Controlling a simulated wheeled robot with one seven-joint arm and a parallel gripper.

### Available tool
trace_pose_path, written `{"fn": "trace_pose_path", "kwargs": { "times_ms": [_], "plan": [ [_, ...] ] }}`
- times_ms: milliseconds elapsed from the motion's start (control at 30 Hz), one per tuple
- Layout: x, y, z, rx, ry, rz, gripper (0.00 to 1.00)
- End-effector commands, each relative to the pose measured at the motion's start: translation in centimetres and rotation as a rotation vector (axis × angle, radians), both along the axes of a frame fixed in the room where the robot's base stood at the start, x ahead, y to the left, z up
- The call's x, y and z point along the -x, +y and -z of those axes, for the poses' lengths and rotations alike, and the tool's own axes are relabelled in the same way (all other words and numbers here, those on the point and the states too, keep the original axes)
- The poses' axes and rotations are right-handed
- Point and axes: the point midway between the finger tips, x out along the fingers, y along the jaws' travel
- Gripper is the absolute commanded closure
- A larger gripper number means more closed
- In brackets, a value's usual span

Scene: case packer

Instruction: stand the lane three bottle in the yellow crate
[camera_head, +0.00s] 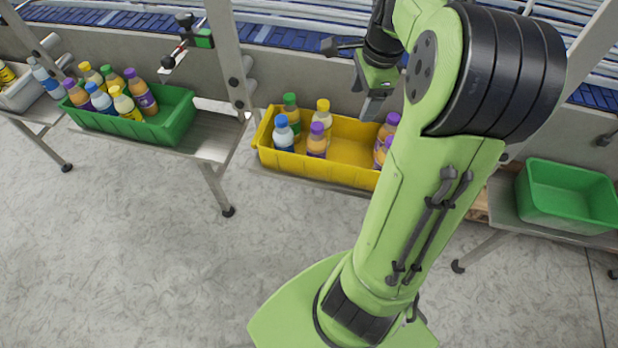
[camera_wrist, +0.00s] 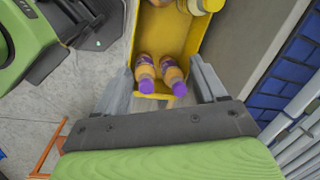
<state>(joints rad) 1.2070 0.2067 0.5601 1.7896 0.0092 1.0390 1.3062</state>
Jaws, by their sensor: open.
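The yellow crate (camera_head: 350,150) stands on a shelf below the conveyor, in the middle of the head view. At its left end stand several bottles: a green-capped one (camera_head: 290,113), a blue-capped one (camera_head: 283,135), a yellow-capped one (camera_head: 322,112) and a purple-capped orange one (camera_head: 316,141). Two purple-capped orange bottles stand at its right end, and the wrist view shows them upright side by side (camera_wrist: 146,74) (camera_wrist: 172,74). My gripper (camera_wrist: 168,88) is open above the crate's right end, its fingers apart on either side of these two bottles. I cannot tell which bottle is the lane three one.
An empty green crate (camera_head: 568,195) stands to the right. The conveyor (camera_head: 285,35) runs behind, with metal posts (camera_head: 232,60) in front. The yellow crate's middle is clear.

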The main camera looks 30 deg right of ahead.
Motion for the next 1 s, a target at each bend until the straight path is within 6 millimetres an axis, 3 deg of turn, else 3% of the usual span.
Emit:
{"fn": "trace_pose_path", "kwargs": {
  "times_ms": [33,200,300,400,500,600,1000],
  "plan": [
    [-0.1,3.5,-1.0,0.077,0.015,-0.182,0.30],
    [3.1,13.9,-3.6,0.326,0.014,-0.857,0.30],
    [6.6,18.4,-4.1,0.455,-0.038,-1.249,0.30],
    [9.9,21.2,-3.7,0.553,-0.116,-1.574,0.30],
    [11.9,22.5,-3.0,0.614,-0.181,-1.785,0.30],
    [12.7,23.0,-2.7,0.639,-0.211,-1.872,0.30],
    [12.7,23.0,-2.7,0.641,-0.210,-1.879,0.30]
  ]
}}
